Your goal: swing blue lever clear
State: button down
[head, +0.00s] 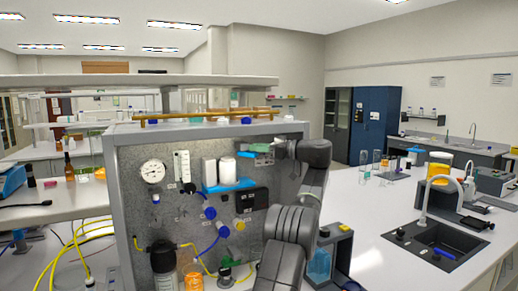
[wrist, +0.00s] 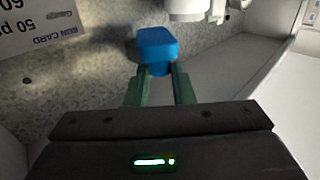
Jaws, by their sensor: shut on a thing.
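My gripper (wrist: 158,72) has green fingers, shut on the near end of a blue block-shaped grip, which I take for the blue lever (wrist: 157,44). The blue grip sticks out just past the fingertips in the wrist view, in front of the grey speckled panel. Where the lever joins the panel is hidden. In the head view my gripper (head: 260,149) is small at the upper right of the panel (head: 130,190), reaching in from the right. The lever is too small there to make out clearly.
White canisters (head: 227,169) stand on a blue bracket left of my gripper; a white part (wrist: 190,10) also shows close by in the wrist view. A printed run card (wrist: 40,35) is on the panel. A shelf (head: 190,80) crosses above. Blue and yellow knobs sit lower.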

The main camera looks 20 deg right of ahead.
jog(key=shift+f, duration=0.3)
jog(key=c, duration=1.3)
grip_release()
jog(key=shift+w+d, duration=0.1)
jog(key=shift+o, duration=0.2)
jog(key=shift+r, duration=0.1)
jog(key=v, duration=1.4)
jog(key=x, duration=1.4)
jog(key=shift+r, duration=0.15)
